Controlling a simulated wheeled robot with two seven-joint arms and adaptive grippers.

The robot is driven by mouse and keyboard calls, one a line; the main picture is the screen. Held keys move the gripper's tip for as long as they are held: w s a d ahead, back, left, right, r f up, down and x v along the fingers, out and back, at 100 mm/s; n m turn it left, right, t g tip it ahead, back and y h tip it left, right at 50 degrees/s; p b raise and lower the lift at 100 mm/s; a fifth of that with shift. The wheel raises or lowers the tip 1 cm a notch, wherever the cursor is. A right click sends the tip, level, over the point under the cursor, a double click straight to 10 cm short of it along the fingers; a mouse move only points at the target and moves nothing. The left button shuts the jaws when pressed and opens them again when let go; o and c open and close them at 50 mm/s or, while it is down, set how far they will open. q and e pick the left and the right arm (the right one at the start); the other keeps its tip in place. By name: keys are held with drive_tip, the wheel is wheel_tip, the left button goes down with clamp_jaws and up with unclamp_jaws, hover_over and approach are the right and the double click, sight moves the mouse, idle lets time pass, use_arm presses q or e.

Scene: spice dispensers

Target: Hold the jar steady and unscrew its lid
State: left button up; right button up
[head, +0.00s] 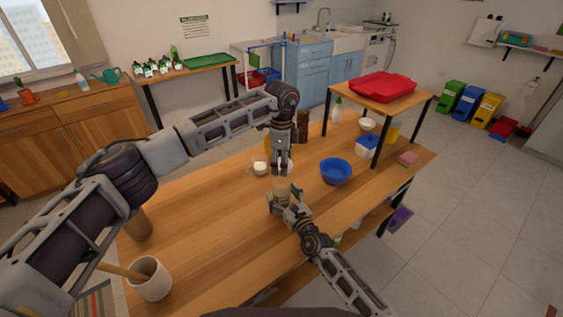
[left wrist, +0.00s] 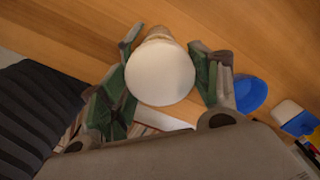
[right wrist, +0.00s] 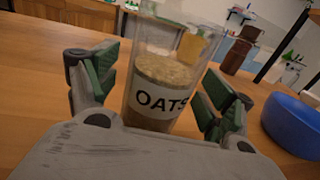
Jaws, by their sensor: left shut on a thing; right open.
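The jar (right wrist: 155,95) is clear glass with an "OATS" label and pale oats inside; it stands upright on the table. It also shows in the head view (head: 281,186). My right gripper (head: 283,203) is open, with its fingers (right wrist: 152,85) on either side of the jar and visible gaps at the sides. My left gripper (head: 282,165) is above the jar, pointing down. In the left wrist view its fingers (left wrist: 162,45) are shut on the round white lid (left wrist: 160,75). Whether the lid still touches the jar's rim is hidden.
A brown bottle (head: 303,127) is behind. A red tray (head: 383,86) lies on a raised shelf.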

drive_tip(key=shift+v, duration=5.4)
drive_tip(key=shift+s+d, duration=0.2)
drive_tip(key=shift+s, duration=0.25)
drive_tip(key=shift+d, duration=0.1)
